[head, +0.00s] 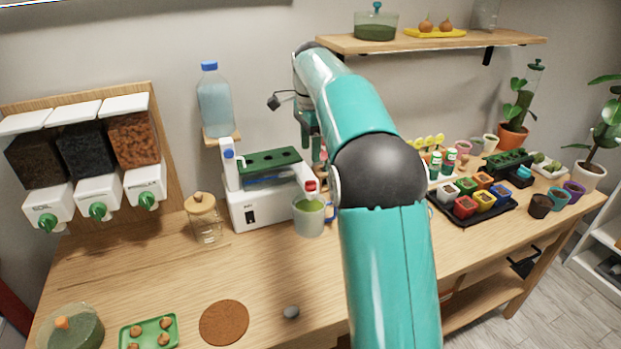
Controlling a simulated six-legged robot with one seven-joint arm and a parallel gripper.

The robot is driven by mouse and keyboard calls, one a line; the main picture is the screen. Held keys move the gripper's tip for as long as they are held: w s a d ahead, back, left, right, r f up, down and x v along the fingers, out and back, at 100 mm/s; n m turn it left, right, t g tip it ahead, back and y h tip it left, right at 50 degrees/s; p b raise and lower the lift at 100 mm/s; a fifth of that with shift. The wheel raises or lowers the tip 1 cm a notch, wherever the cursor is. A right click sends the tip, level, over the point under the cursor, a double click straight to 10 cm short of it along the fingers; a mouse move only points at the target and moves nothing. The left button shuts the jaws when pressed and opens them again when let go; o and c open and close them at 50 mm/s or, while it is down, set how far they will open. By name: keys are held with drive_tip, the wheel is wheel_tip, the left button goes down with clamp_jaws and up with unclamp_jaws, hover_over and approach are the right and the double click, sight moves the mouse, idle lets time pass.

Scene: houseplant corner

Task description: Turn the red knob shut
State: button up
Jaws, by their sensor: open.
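The red knob (311,186) sits on a white spout at the right end of a white appliance (262,206) with a green perforated top. A cup (309,217) with green contents stands below the spout. My gripper (314,152) hangs downward above the red knob, at the left edge of my arm. It is open, and a gap shows between it and the knob. My arm hides part of it, so its fingertips are hard to make out. The knob's turned position is too small to read.
A blue-capped bottle (215,102) stands on a small bracket behind the appliance. A cork-lidded jar (204,218) is to its left. A wooden shelf (400,42) hangs above. A black tray (473,207) of coloured pots is at the right. The front left has a cork mat (224,322).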

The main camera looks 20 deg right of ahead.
sight(310, 181)
wheel_tip(310, 181, down, 10)
drive_tip(key=shift+r, duration=0.1)
drive_tip(key=shift+c, duration=0.4)
drive_tip(key=c, duration=0.9)
